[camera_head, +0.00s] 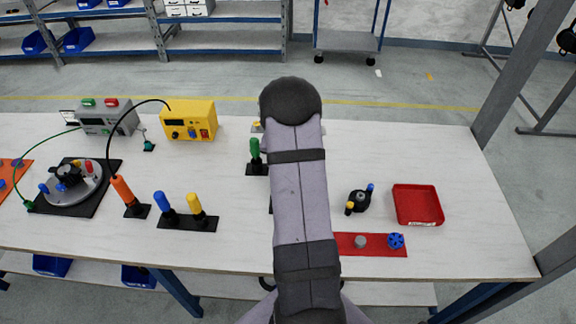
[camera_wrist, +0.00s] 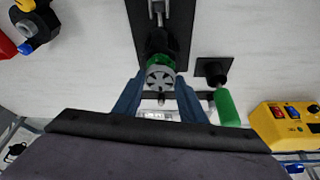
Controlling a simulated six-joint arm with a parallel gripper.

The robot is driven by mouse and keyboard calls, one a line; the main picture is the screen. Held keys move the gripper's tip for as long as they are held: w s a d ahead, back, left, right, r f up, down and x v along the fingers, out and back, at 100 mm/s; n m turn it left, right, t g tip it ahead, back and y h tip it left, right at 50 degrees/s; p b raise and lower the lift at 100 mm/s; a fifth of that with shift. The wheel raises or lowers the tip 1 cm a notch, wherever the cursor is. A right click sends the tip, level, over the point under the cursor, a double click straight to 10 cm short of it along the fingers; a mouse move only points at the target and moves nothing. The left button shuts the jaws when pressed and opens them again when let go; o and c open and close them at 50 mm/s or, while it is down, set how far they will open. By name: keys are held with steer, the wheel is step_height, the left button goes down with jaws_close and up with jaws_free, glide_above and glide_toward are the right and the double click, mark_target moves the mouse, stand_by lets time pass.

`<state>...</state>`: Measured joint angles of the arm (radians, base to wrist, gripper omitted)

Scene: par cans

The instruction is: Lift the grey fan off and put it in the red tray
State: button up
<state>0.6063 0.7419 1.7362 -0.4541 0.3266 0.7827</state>
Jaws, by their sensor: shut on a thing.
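In the wrist view the grey fan (camera_wrist: 160,78), a small round slotted wheel, sits between the two blue fingers of my gripper (camera_wrist: 158,82), which are shut on it. A green part and a black body (camera_wrist: 160,45) show right behind the fan, above a black base plate. I cannot tell whether the fan still touches them. In the head view my arm hides the gripper and the fan. The red tray (camera_head: 431,206) lies empty on the table right of my arm; a bit of red at the wrist view's left edge (camera_wrist: 5,45) looks like it.
A black piece with yellow and blue knobs (camera_head: 359,202) stands between my arm and the tray. A red plate (camera_head: 380,250) with a grey knob and blue wheel lies nearer. A green-handled post (camera_head: 255,150) stands close left of my arm. The yellow box (camera_head: 189,118) is behind left.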

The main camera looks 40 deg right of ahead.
step_height(320, 180, up, 12)
steer(key=shift+f, duration=0.2)
stand_by(0.8)
stand_by(0.4)
steer(key=m+g+h+b, duration=0.1)
steer(key=m+g+b, duration=0.2)
steer(key=m+b, duration=0.65)
glide_above(417, 206)
step_height(417, 206, down, 10)
steer(key=r, duration=0.1)
steer(key=shift+n, duration=0.25)
steer(key=shift+w+a+f+p, duration=0.1)
steer(key=shift+a+f+p, duration=0.15)
steer(key=shift+f, duration=1.55)
steer(key=shift+a+f+p, duration=0.25)
steer(key=shift+f, duration=1.55)
steer(key=shift+w+a+f+p, duration=0.1)
steer(key=shift+a+f+p, duration=0.15)
steer(key=shift+f, duration=1.55)
